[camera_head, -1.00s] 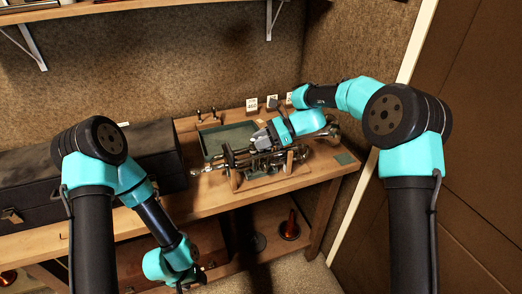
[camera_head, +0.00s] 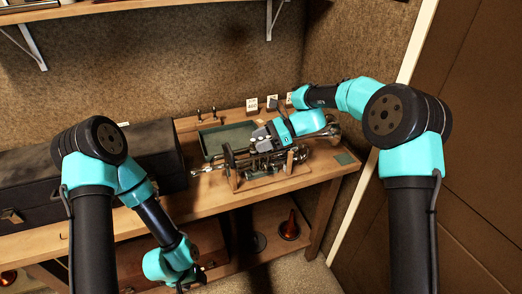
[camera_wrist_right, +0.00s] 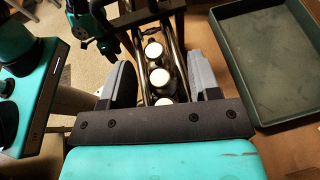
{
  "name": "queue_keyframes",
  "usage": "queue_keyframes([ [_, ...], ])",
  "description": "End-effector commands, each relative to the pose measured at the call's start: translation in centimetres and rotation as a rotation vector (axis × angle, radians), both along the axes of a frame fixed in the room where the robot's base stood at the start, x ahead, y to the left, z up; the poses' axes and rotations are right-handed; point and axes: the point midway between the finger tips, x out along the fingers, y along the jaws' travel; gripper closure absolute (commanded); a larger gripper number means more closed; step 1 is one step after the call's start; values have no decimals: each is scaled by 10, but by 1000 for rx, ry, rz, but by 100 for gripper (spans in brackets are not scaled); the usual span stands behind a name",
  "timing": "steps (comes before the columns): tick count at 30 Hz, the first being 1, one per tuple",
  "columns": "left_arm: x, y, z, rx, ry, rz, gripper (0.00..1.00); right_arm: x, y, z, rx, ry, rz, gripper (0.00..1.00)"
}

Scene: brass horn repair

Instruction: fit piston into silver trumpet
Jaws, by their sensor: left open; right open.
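The silver trumpet (camera_head: 268,163) lies in a wooden stand on the bench. In the right wrist view its three white-topped valves (camera_wrist_right: 160,76) stand in a row between my right gripper's fingers. My right gripper (camera_head: 258,143) is over the trumpet; its open fingers (camera_wrist_right: 161,82) sit on either side of the valve row in that view, and I cannot tell whether they touch anything. I cannot make out a separate loose piston. My left gripper (camera_head: 184,286) hangs low in front of the bench, partly cut off by the lower edge, away from the trumpet.
A green tray (camera_head: 205,147) lies behind the trumpet and shows at the right of the wrist view (camera_wrist_right: 300,62). A dark case (camera_head: 100,165) fills the bench's left side. A small green pad (camera_head: 345,159) lies at the right end. An orange-brown cone (camera_head: 290,226) stands on the lower shelf.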

Motion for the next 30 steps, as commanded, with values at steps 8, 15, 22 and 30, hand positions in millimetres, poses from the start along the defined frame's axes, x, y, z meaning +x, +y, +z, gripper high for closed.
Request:
queue_keyframes([
  [8, 0, 0, 0, 0, 0, 0, 44, 6, -28, 11, 1, -2, -3, 44],
  [15, 0, 0, 0, 0, 0, 0, 44, 15, -69, 28, 1, -3, -4, 44],
  [22, 0, 0, 0, 0, 0, 0, 44, 23, -110, 43, -1, -1, -3, 44],
  [30, 0, 0, 0, 0, 0, 0, 44, 31, -149, 58, 0, 1, -1, 44],
])
